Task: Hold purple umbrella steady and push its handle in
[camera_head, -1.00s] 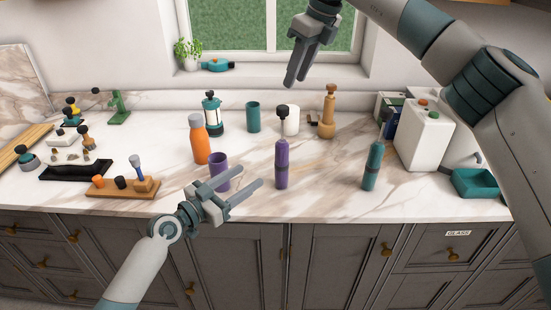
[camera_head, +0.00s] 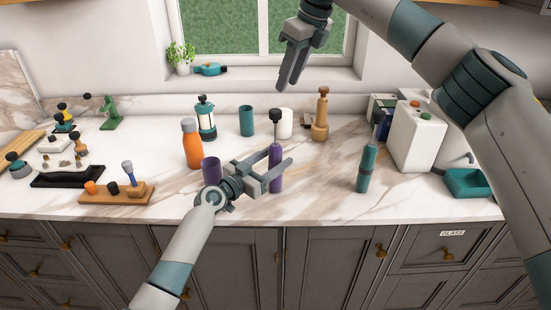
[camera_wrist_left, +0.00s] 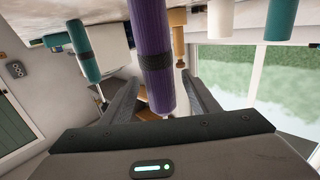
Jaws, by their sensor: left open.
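The purple umbrella (camera_head: 275,172) stands upright on the counter, with a dark band around it. Its dark knob handle (camera_head: 275,115) sits on top, above a thin shaft. My left gripper (camera_head: 279,166) is open at the umbrella, with one finger to each side of the purple body. In the left wrist view the umbrella (camera_wrist_left: 152,50) passes between the two open fingers (camera_wrist_left: 160,82); contact cannot be seen. My right gripper (camera_head: 288,87) hangs in front of the window, above and behind the umbrella, pointing down and empty. Its fingers look close together.
A purple cup (camera_head: 211,170) and an orange bottle (camera_head: 192,147) stand left of the umbrella. A teal umbrella (camera_head: 366,168) stands to the right. A white cup (camera_head: 286,122) and a wooden mill (camera_head: 321,118) stand behind. The counter between the two umbrellas is clear.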

